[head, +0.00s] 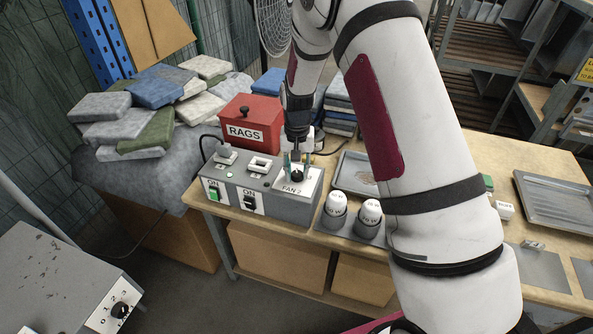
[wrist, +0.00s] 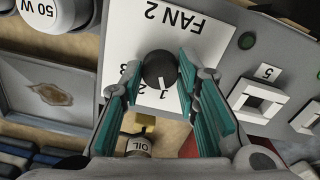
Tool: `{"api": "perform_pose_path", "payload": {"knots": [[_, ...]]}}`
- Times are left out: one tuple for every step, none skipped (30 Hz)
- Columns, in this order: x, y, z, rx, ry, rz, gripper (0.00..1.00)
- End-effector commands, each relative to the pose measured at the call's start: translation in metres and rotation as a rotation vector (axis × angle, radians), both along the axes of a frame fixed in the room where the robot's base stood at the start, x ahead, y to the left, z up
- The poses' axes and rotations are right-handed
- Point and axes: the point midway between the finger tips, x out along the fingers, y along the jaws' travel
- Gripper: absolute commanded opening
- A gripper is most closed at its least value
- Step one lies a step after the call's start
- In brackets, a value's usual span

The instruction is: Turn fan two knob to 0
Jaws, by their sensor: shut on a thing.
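The fan two knob (head: 297,174) is a round black knob on a white plate marked FAN 2, at the right end of the grey control box (head: 268,205). In the wrist view the knob (wrist: 158,68) sits between my teal fingertips. A short white mark on it points down the picture, near the printed 1. A 2 and a 3 show to the left; I cannot make out a 0. My gripper (wrist: 160,62) is shut on the knob. In the head view my gripper (head: 297,158) reaches down onto it from above.
Other switches (head: 258,165) stand on the same box. A red RAGS box (head: 248,130) stands behind it. Two white-capped round pieces (head: 370,212) and a metal tray (head: 352,172) are to the right. Folded cloths (head: 155,95) are piled at the left.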

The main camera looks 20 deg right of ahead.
Motion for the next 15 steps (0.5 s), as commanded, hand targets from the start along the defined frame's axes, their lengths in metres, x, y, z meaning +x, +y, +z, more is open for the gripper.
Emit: {"api": "perform_pose_path", "payload": {"knots": [[0.0011,0.0001,-0.0005,0.002,-0.002,0.042,0.01],[0.0010,-0.0002,-0.0006,0.002,-0.002,0.070,0.01],[0.0008,0.0002,-0.0008,0.002,-0.001,0.108,0.01],[0.0008,0.0005,-0.0009,0.002,-0.001,0.137,0.01],[0.0007,0.0003,-0.0009,0.002,-0.001,0.166,0.01],[0.0008,0.0000,-0.0008,0.002,-0.001,0.204,0.01],[0.0008,0.0002,-0.0007,0.002,-0.001,0.231,0.01],[0.0009,0.0002,-0.0006,0.002,-0.002,0.259,0.01],[0.0010,0.0001,-0.0005,0.001,-0.001,0.297,0.01],[0.0011,0.0003,-0.0004,0.002,-0.002,0.324,0.01],[0.0010,0.0005,-0.0003,0.002,-0.002,0.350,0.01],[0.0011,0.0003,-0.0003,0.001,-0.002,0.385,0.01],[0.0009,0.0000,-0.0003,0.002,-0.002,0.410,0.01],[0.0009,0.0000,-0.0004,0.002,-0.002,0.433,0.01],[0.0009,0.0004,-0.0004,0.002,-0.002,0.465,0.01]]}}
